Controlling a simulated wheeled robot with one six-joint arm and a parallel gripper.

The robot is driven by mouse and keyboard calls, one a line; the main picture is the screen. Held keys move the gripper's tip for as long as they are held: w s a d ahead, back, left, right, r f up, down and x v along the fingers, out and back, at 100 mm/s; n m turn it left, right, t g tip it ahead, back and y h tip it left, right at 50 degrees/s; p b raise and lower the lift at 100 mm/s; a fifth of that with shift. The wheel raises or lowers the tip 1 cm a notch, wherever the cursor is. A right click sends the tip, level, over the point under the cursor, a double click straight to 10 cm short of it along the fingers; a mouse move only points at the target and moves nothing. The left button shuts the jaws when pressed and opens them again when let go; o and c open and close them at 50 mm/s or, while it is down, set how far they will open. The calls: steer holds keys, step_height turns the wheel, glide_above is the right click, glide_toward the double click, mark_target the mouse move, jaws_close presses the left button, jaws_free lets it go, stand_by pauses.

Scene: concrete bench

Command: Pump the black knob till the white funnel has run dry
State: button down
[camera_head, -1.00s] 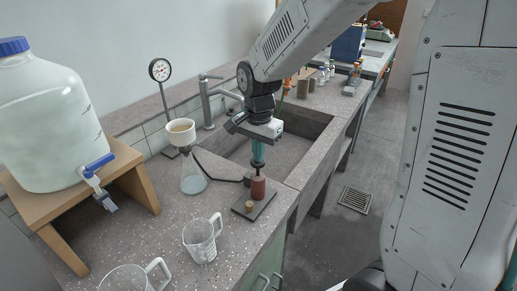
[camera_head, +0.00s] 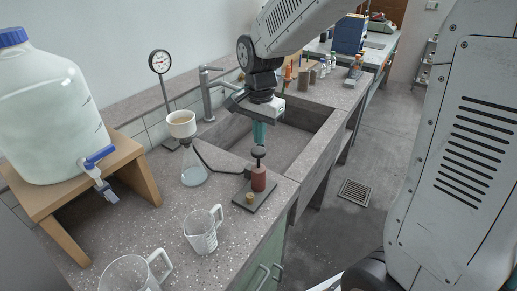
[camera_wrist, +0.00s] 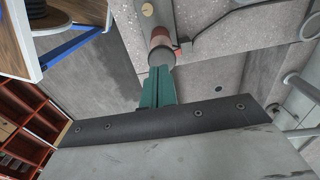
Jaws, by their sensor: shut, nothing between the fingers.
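The black knob (camera_head: 258,152) stands up on its rod above the red-brown pump body (camera_head: 258,179), which sits on a dark base plate. My gripper (camera_head: 259,142), with teal fingers, is shut and empty directly above the knob; I cannot tell whether the tips touch it.
A black hose (camera_head: 220,171) runs between flask and pump. A gauge (camera_head: 160,63) and a tap (camera_head: 206,92) stand behind. A clear jug (camera_head: 201,236) is in front, a big carboy (camera_head: 50,120) on a wooden stand at left. The sink (camera_head: 292,130) lies behind the pump.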

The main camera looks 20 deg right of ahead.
mark_target(259, 151)
step_height(259, 151, up, 8)
steer(key=shift+f, duration=0.2)
stand_by(1.0)
steer(key=r, duration=0.4)
steer(key=shift+w+d, duration=0.15)
steer(key=shift+d, duration=0.05)
steer(key=shift+f, duration=0.15)
step_height(259, 151, down, 14)
steer(key=shift+a+r, duration=0.1)
steer(key=shift+a, duration=0.05)
stand_by(0.3)
